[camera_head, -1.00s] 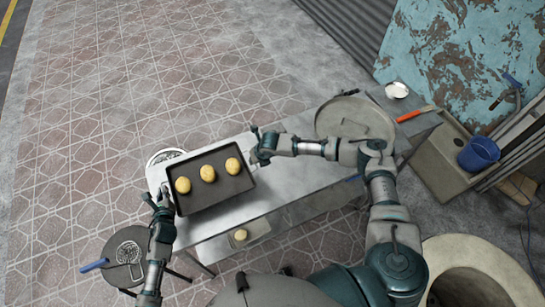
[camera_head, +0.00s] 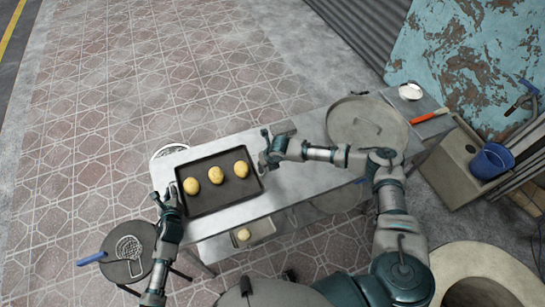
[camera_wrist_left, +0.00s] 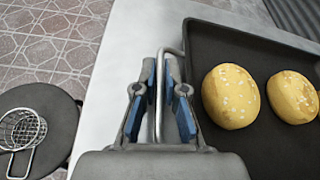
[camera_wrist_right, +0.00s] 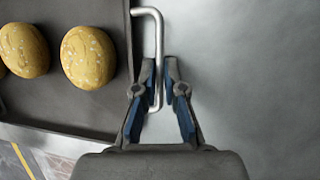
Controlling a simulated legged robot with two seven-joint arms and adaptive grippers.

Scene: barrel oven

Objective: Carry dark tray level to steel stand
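The dark tray (camera_head: 222,202) with three seeded buns is above the left end of the steel stand (camera_head: 290,197); I cannot tell whether it touches the top. It looks nearly level. My left gripper (camera_head: 167,192) is at the tray's left handle. In the left wrist view its fingers (camera_wrist_left: 161,65) close around the upright metal handle (camera_wrist_left: 159,105). My right gripper (camera_head: 264,147) is at the opposite end. In the right wrist view its fingers (camera_wrist_right: 159,75) are around the right handle (camera_wrist_right: 150,13). The tray's underside is hidden.
A round metal lid or pan (camera_head: 367,122) lies on the right part of the steel top. A white bowl (camera_head: 411,91) and an orange-handled tool (camera_head: 429,116) lie beyond it. A dark round stool (camera_head: 128,252) stands at left. One bun (camera_head: 243,234) sits lower in front.

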